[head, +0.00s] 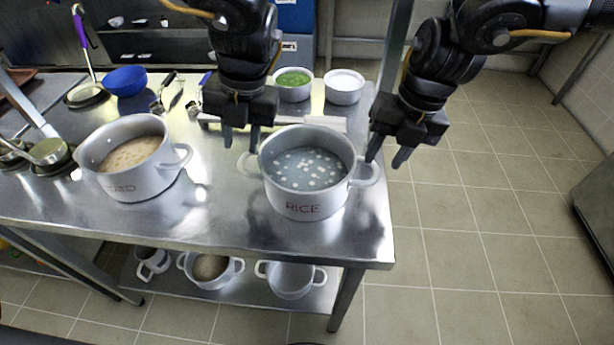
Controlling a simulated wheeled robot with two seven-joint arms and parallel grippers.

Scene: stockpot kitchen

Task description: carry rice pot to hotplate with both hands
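The rice pot (303,204), a grey pot marked RICE, stands upright on the steel table near its right end. It holds cloudy liquid with white pieces. Its left handle (248,164) and right handle (368,174) stick out at the sides. My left gripper (241,146) is open, fingers down, just above and behind the left handle. My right gripper (388,160) is open, fingers down, near the right handle, with its left finger close to it. I cannot tell whether either gripper touches a handle. I cannot make out a hotplate in this view.
A second pot (135,184) with brownish contents stands left on the table (230,215). Behind are a blue bowl (125,81), a green-filled bowl (293,86) and a white bowl (344,88). More pots sit on the lower shelf.

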